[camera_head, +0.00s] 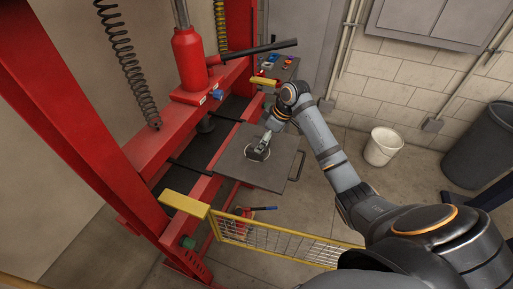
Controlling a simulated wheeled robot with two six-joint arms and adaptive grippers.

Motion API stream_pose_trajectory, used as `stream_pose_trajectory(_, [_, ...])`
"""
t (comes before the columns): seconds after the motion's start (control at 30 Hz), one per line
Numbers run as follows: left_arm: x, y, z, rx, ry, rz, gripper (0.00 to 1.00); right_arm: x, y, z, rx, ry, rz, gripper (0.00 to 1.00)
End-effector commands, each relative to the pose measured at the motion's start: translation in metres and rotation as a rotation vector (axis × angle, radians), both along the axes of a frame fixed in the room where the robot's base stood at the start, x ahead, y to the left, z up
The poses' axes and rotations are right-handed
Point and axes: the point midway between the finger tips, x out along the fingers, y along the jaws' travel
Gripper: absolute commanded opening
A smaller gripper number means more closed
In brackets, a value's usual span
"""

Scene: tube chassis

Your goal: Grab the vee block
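My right arm reaches in from the right, and my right gripper (263,144) is low over a dark grey plate (242,171) that juts out from the red press. A small round, ring-like part (256,153) lies on the plate right at the fingertips. The fingers are too small to tell whether they are open or shut, or whether they touch this part. I cannot make out a vee block for certain. My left gripper is not in view.
The red press frame (60,75) carries a red bottle jack (189,62) with a dark handle (262,50). A yellow mesh guard (285,243) stands in front of the plate. A white bucket (382,147) and a dark bin (482,145) stand on the floor at right.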

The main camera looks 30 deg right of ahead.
Motion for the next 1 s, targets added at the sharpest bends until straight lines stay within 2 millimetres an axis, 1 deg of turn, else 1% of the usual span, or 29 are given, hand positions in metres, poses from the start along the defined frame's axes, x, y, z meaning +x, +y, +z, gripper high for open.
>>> stream_pose_trajectory(0.03, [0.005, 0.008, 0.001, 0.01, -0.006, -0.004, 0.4, 0.0, 0.0, -0.001, -0.001, 0.0, 0.0, 1.0])
stream_pose_trajectory(0.1, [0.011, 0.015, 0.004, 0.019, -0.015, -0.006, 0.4, 0.002, 0.001, -0.003, 0.001, 0.002, -0.001, 1.0])
stream_pose_trajectory(0.17, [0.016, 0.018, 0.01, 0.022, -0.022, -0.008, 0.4, 0.005, 0.004, -0.009, 0.003, 0.003, -0.002, 1.0])
stream_pose_trajectory(0.2, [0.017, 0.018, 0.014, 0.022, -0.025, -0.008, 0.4, 0.008, 0.007, -0.015, 0.004, 0.005, -0.002, 1.0])
stream_pose_trajectory(0.27, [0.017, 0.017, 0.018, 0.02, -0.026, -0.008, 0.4, 0.013, 0.01, -0.024, 0.004, 0.005, -0.001, 1.0])
stream_pose_trajectory(0.3, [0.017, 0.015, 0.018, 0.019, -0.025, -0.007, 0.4, 0.015, 0.011, -0.031, 0.002, 0.004, -0.003, 1.0])
stream_pose_trajectory(0.4, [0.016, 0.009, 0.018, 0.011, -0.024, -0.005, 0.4, 0.019, 0.014, -0.043, 0.0, 0.002, -0.001, 1.0])
stream_pose_trajectory(0.53, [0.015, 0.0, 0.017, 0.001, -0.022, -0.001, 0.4, 0.02, 0.014, -0.047, -0.002, 0.0, -0.002, 1.0])
stream_pose_trajectory(0.67, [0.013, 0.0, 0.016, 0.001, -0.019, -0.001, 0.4, 0.02, 0.014, -0.047, -0.002, 0.0, -0.002, 1.0])
stream_pose_trajectory(1.0, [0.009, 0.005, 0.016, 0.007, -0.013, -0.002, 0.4, 0.019, 0.014, -0.047, -0.001, 0.0, -0.001, 0.54])
